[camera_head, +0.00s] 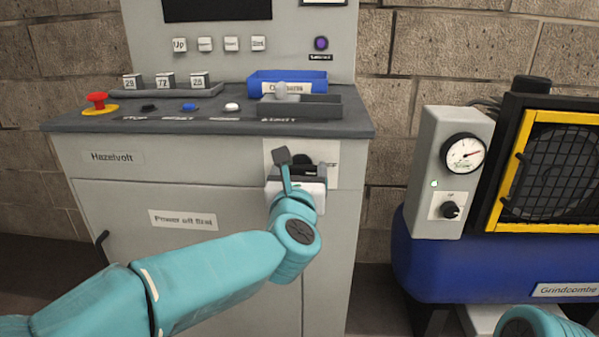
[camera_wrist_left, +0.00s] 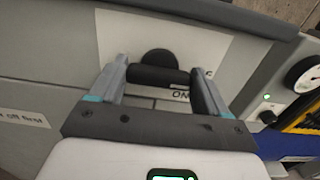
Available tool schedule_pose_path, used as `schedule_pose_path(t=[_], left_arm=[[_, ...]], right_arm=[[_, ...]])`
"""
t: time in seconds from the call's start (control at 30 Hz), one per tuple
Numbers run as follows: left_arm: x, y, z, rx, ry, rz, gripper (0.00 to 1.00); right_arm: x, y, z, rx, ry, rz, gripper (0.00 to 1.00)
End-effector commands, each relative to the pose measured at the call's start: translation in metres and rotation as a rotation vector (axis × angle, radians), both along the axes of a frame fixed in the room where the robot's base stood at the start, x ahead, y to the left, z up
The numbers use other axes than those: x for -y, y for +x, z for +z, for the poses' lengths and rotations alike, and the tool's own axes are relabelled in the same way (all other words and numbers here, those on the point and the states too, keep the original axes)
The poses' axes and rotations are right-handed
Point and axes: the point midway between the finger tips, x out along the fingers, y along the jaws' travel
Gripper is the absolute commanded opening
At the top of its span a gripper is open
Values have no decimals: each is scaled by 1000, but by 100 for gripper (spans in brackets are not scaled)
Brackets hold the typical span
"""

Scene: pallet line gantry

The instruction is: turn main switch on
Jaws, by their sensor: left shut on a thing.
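The main switch is on the right of the grey cabinet's front, on a white plate (camera_head: 277,151). Its round black hub (camera_head: 302,160) shows above my left gripper (camera_head: 299,172) in the head view. In the left wrist view, the black switch handle (camera_wrist_left: 158,76) lies crosswise between the two fingers of my left gripper (camera_wrist_left: 160,73), which is shut on it. The letters "ON" show on the plate below the handle, and other lettering at the right is partly covered by a finger. My right gripper is not in view.
The cabinet's desk (camera_head: 215,121) juts out just above the switch, with a red stop button (camera_head: 97,99) and a blue tray (camera_head: 287,80) on it. A blue compressor (camera_head: 430,262) with a gauge box (camera_head: 450,190) stands to the right.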

Motion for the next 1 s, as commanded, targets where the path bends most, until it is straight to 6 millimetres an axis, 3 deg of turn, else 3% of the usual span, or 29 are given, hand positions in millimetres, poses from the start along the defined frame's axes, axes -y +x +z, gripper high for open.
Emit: schedule_pose_path(t=[0.37, 1.0], left_arm=[[1, 0, 0, 9, 118, -1, 46], [3, 0, 0, 54, 701, -2, 46]], right_arm=[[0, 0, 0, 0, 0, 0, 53], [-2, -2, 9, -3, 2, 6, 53]])
